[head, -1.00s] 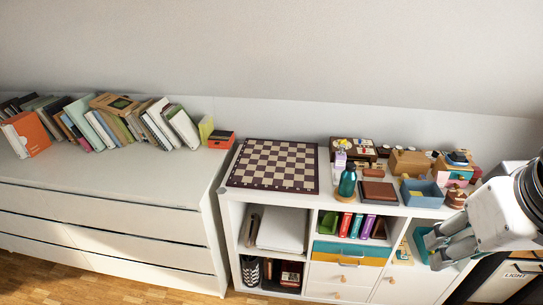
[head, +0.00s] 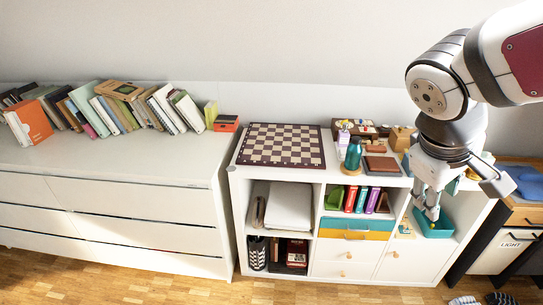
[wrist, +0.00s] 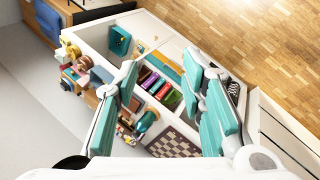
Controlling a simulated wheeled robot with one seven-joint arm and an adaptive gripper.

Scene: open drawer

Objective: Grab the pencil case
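I cannot tell which thing is the pencil case; nothing in view is clearly one. My gripper (head: 432,203) hangs in front of the right end of the white shelf unit (head: 395,268) in the head view. In the wrist view my gripper (wrist: 160,66) is open, its teal-padded fingers wide apart with nothing between them. Beyond them are the cubby with several coloured books (wrist: 160,88) and the shelf top. My arm hides part of the shelf top's right end in the head view.
A teal bin (head: 436,224) sits in the right cubby. A chessboard (head: 281,146), a teal bottle (head: 353,154) and small boxes crowd the top. A yellow-and-teal drawer (head: 352,230) is below the books. A dresser with leaning books (head: 150,115) stands left; the floor in front is clear.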

